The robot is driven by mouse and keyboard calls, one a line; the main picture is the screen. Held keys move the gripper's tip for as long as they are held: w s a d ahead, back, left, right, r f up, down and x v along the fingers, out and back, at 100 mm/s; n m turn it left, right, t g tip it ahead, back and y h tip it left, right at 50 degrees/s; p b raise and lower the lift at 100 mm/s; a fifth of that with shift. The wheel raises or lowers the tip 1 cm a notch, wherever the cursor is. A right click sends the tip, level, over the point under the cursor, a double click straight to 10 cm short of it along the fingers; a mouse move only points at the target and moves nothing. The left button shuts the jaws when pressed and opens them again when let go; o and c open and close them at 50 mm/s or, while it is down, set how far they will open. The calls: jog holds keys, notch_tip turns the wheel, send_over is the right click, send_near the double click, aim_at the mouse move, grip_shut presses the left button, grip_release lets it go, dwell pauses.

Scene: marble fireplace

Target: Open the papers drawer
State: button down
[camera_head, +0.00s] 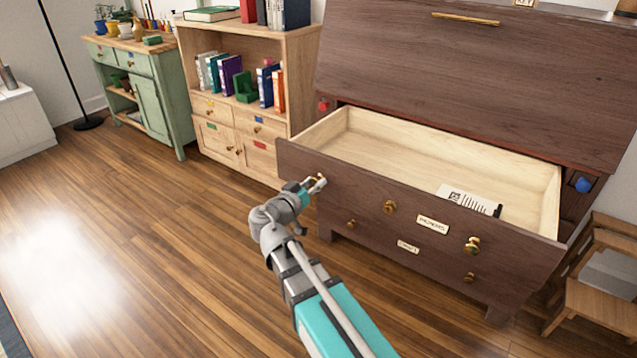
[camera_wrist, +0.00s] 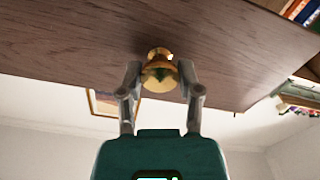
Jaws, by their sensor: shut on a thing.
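The dark wood desk has a wide drawer (camera_head: 350,187) pulled well out, showing its pale interior. A printed sheet (camera_head: 470,202) lies inside towards the right. The drawer front carries a small label (camera_head: 432,224), too small to read surely, with brass knobs (camera_head: 389,206) on both sides of it. My gripper (camera_head: 317,183) is at the left part of the drawer front. In the wrist view my gripper (camera_wrist: 160,78) is shut on a brass knob (camera_wrist: 159,70) on the dark wood. The fingers hide the sides of the knob.
Below is a shut drawer with its own label (camera_head: 408,246). A pale bookcase (camera_head: 292,95) and a green cabinet (camera_head: 150,105) stand to the left. A wooden chair (camera_head: 600,300) is close by at the right. The floor at left is clear.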

jog(key=shift+w, duration=0.1)
jog(key=shift+c, duration=1.4)
grip_release()
jog(key=shift+d, duration=0.1)
jog(key=v, duration=1.2)
